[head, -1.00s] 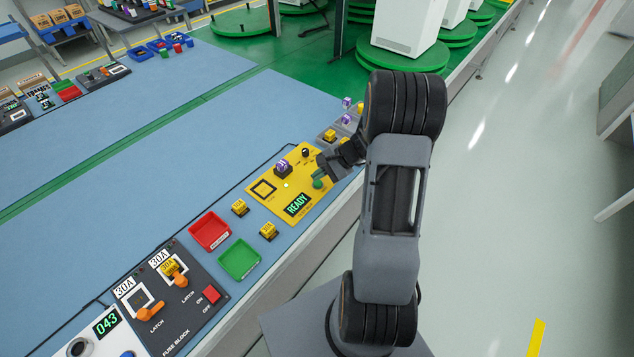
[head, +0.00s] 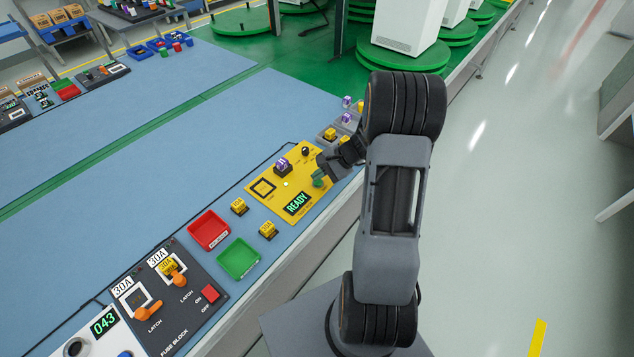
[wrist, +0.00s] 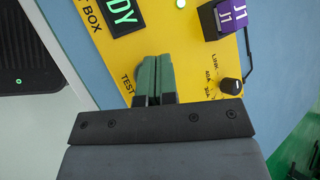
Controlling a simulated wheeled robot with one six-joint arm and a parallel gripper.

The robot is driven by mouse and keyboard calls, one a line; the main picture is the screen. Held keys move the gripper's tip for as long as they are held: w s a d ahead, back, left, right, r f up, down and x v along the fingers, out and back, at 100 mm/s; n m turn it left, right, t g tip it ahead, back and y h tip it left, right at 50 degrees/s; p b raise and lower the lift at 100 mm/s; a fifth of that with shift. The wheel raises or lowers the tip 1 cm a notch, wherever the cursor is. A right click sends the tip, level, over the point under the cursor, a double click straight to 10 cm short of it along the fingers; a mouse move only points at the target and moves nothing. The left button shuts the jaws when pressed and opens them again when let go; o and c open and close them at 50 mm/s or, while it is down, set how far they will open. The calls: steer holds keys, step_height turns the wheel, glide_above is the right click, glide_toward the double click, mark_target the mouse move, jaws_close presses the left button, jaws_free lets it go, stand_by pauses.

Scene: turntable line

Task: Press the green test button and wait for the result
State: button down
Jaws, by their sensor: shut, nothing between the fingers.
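The yellow test box (head: 264,207) lies on the blue bench, its display (head: 297,203) reading READY. A purple block marked J1 (wrist: 232,17) sits on the box and also shows in the head view (head: 282,165). My gripper (wrist: 155,62) is shut and empty, its green fingertips together over the box beside the TEST lettering. In the head view my gripper (head: 319,176) points down at the near right part of the box. The green test button is mostly or wholly hidden by the fingertips; I cannot tell whether they touch it.
A black knob (wrist: 230,86) stands right of the fingers. Red (head: 209,231) and green (head: 239,259) trays and two yellow fuses (head: 239,206) (head: 268,230) lie left of the box. The fuse block (head: 180,300) with orange latches is nearer me.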

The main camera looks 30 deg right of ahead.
mark_target(319, 182)
steer(key=shift+f+b, duration=0.4)
steer(key=shift+f, duration=0.05)
stand_by(0.7)
steer(key=shift+r, duration=0.1)
stand_by(0.3)
steer(key=shift+r+p, duration=0.6)
steer(key=shift+r, duration=0.2)
steer(key=shift+r, duration=0.1)
steer(key=shift+r+p, duration=1.8)
steer(key=shift+r, duration=0.6)
